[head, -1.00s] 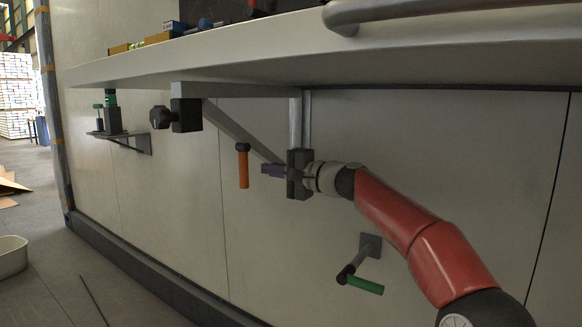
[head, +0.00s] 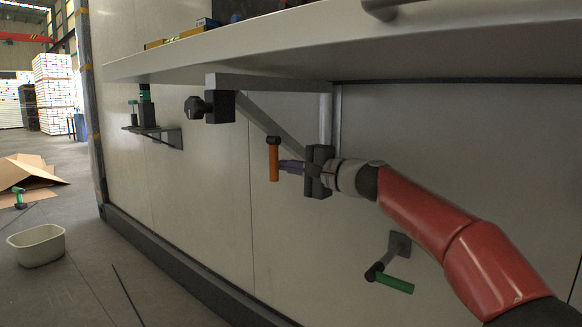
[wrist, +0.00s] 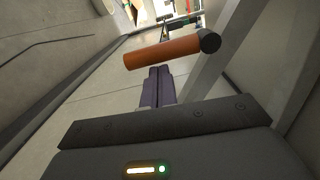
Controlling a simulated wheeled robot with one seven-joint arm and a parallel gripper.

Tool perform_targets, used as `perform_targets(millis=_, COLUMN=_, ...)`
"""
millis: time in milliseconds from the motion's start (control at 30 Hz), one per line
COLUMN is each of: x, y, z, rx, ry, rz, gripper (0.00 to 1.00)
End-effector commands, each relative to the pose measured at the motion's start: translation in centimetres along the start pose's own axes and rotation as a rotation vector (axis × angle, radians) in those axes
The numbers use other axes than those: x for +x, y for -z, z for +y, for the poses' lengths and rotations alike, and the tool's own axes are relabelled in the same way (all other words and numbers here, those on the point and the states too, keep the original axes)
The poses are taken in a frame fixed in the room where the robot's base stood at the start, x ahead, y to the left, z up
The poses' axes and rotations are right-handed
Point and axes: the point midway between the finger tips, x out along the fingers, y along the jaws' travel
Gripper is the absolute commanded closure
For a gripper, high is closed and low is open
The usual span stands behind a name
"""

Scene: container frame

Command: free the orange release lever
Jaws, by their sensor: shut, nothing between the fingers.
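The orange release lever (head: 274,163) hangs upright from a dark pivot under the grey shelf bracket in the head view. In the wrist view the lever (wrist: 163,53) lies across the picture just beyond the fingertips, its dark pivot at its right end. My gripper (head: 282,165) reaches in from the right, its purple fingers pressed together and empty. In the head view its fingertips are right beside the lever; whether they touch it I cannot tell. In the wrist view the shut fingers (wrist: 159,72) point at the lever's middle.
A white shelf (head: 330,60) on a grey diagonal brace (head: 268,125) overhangs the lever. A black knob clamp (head: 212,107) is to the left. A green-handled crank (head: 395,283) sticks out below my arm. A white bin (head: 37,246) stands on the floor at left.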

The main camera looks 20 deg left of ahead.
Motion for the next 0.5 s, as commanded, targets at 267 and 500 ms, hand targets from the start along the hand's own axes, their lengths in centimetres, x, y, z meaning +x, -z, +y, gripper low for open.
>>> perform_targets(millis=267, x=0.01, y=-0.23, z=0.14, rx=0.039, ry=0.001, rz=0.000, gripper=1.00)
perform_targets(millis=500, x=0.04, y=-0.56, z=0.22, rx=0.084, ry=0.004, rz=-0.001, gripper=1.00)
